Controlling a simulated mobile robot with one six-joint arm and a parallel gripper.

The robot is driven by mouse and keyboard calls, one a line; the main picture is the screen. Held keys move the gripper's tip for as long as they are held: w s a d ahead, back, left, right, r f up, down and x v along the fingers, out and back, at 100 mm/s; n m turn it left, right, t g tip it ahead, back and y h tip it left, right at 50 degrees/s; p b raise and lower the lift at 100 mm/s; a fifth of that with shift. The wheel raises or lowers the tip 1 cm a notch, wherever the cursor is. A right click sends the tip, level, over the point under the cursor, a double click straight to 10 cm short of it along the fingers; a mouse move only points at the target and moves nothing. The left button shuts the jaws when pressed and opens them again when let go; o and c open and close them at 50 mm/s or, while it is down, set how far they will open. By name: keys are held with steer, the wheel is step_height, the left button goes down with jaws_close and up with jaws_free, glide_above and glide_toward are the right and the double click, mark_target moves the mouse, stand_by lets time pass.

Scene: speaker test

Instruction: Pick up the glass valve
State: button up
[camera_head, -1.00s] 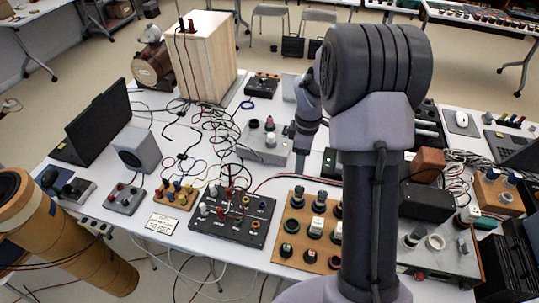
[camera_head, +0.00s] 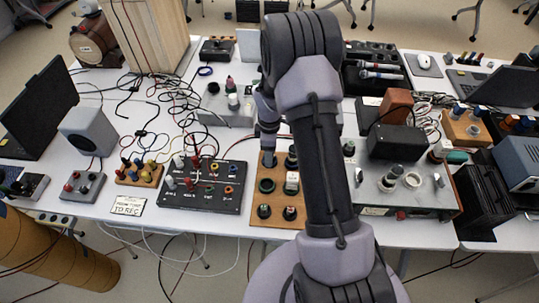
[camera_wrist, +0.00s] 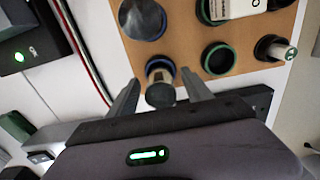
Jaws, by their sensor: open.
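A brown wooden board (camera_head: 258,219) on the white table holds several round sockets and valve-like pieces. In the wrist view, a small upright piece with a dark round top and a pale, shiny barrel (camera_wrist: 160,66), likely the glass valve, stands in a blue ring on the board (camera_wrist: 187,68). My gripper (camera_wrist: 160,77) is open, with one finger on each side of this piece. I see no clear contact. In the head view my gripper (camera_head: 268,148) is at the board's far left corner, and my arm covers the board's right part.
A black panel (camera_head: 205,200) with knobs and cables is just left of the board. A grey metal box (camera_head: 420,205) with white cylinders stands to the right. A grey unit (camera_head: 225,107) and loose cables lie behind. A white label card (camera_head: 129,206) lies near the front edge.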

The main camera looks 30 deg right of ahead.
steer(key=shift+r, duration=0.15)
jaws_close()
